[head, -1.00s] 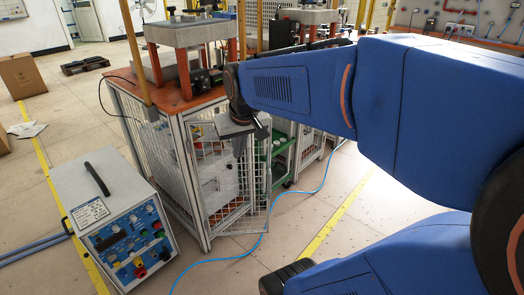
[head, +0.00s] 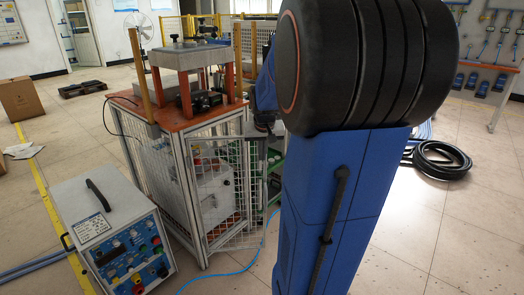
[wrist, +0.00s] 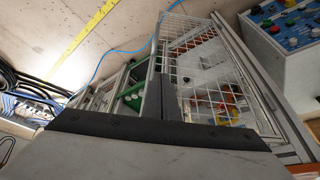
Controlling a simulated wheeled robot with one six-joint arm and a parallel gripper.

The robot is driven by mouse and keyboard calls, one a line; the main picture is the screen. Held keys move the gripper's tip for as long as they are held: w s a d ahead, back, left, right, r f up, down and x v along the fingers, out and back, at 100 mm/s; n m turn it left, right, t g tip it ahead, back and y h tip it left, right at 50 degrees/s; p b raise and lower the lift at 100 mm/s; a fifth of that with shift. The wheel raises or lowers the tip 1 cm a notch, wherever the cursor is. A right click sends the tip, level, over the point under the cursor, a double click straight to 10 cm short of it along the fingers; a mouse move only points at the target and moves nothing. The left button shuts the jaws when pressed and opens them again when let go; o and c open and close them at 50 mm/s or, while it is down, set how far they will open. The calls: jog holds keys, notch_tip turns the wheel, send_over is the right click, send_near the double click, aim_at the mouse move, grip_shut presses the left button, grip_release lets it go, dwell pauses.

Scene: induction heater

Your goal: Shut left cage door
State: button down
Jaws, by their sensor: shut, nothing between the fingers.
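The left cage door (head: 218,190) is a white wire-mesh panel on the front of the metal-framed cage under the orange-topped bench. In the head view its lower edge appears to stand slightly out from the frame; the exact gap cannot be told. The mesh also shows in the wrist view (wrist: 213,88), right of the fingers. My gripper (wrist: 168,100) is shut and empty, its dark fingers beside the door's free edge; contact cannot be told. In the head view my gripper (head: 263,143) is small and partly hidden behind my blue arm.
A grey power unit (head: 112,235) with knobs stands on the floor left of the cage. A press (head: 190,55) sits on the bench top. A blue hose (head: 225,274) crosses the floor in front. Green shelving (wrist: 130,95) lies beyond the fingers.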

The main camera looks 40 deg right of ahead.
jog(key=w+d+f, duration=0.4)
jog(key=f, duration=0.1)
jog(key=shift+w+f, duration=0.25)
jog(key=shift+w, duration=0.15)
jog(key=w+d+n+y, duration=0.1)
jog(key=w+d+n, duration=0.1)
jog(key=w, duration=0.5)
jog(key=w+d+n+y, duration=0.1)
jog(key=w+d+n, duration=0.2)
jog(key=w, duration=0.3)
jog(key=w+d+n+t+y, duration=0.1)
jog(key=w+d+n, duration=0.1)
jog(key=w+n, duration=0.2)
jog(key=w, duration=0.3)
jog(key=shift+w+d+r, duration=0.15)
jog(key=shift+w+d, duration=0.2)
jog(key=shift+d, duration=0.05)
